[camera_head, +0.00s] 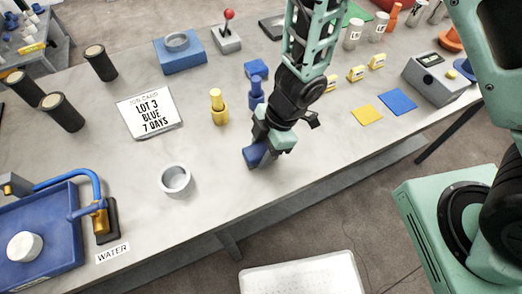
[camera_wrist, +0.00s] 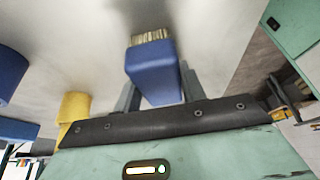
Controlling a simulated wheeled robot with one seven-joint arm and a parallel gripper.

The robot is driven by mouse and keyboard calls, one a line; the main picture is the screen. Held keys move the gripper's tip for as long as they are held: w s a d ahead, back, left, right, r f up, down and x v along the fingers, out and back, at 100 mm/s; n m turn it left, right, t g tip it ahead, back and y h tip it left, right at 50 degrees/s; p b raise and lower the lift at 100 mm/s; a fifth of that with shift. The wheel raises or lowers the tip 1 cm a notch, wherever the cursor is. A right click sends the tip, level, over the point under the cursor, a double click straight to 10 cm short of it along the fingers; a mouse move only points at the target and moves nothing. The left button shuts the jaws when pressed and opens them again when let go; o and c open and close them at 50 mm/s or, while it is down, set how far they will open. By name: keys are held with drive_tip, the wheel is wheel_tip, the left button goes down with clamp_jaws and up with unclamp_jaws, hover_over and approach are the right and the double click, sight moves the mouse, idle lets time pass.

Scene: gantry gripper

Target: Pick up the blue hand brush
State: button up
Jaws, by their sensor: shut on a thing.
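The blue hand brush (camera_head: 255,155) is at my gripper (camera_head: 263,148), near the front edge of the grey table. In the wrist view the brush (camera_wrist: 153,75) shows a blue body with pale bristles at its far end. It sits between the two fingers of my gripper (camera_wrist: 158,90), which are shut on it. My gripper and wrist hide part of the brush in the head view. I cannot tell whether the brush touches the tabletop.
A yellow peg-shaped thing (camera_head: 218,108) and a blue one (camera_head: 256,92) stand close behind my gripper. A grey ring-shaped cup (camera_head: 175,180) is to the left. The front tabletop between cup and gripper is clear.

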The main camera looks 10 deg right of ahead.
sight(261, 149)
wheel_tip(261, 149, up, 10)
drive_tip(key=p, duration=0.4)
drive_tip(key=shift+o, duration=0.5)
